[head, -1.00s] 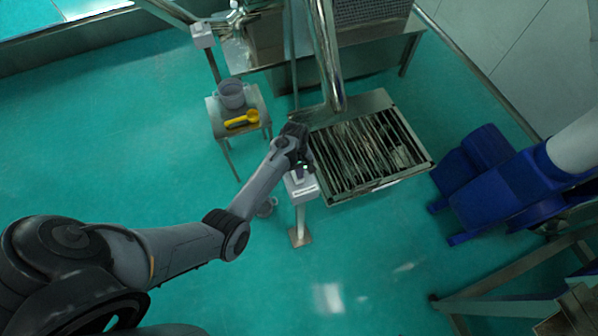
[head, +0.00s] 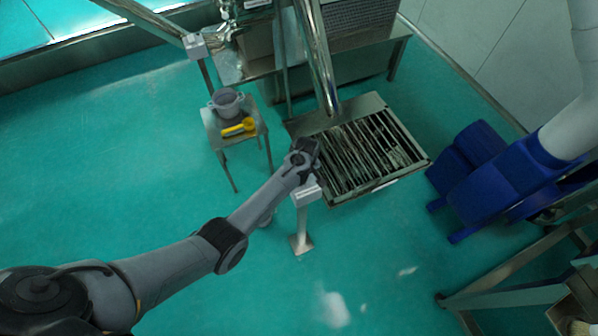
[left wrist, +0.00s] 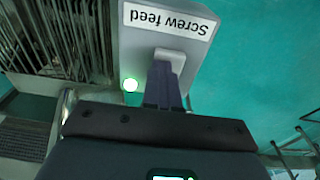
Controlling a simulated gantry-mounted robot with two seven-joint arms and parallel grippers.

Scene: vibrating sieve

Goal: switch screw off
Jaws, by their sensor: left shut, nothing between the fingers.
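The screw feed control box (head: 308,192) is a pale grey box on a post in the middle of the head view. In the left wrist view the box (left wrist: 195,75) carries the label "Screw feed" (left wrist: 170,20), which reads upside down. A green light (left wrist: 130,85) is lit on its face. A light grey switch (left wrist: 172,56) stands on the face beside it. My left gripper (head: 308,163) is over the box. In the left wrist view its shut fingers (left wrist: 163,72) reach to the switch and partly cover it; I cannot tell whether they touch it. My right gripper is out of view.
A slatted metal tray (head: 365,155) lies just right of the box. A small table (head: 232,125) at left holds a grey pot (head: 227,101) and a yellow scoop (head: 238,127). Another control box (head: 194,44) stands at the back. Blue machinery (head: 490,180) is at right. The front floor is clear.

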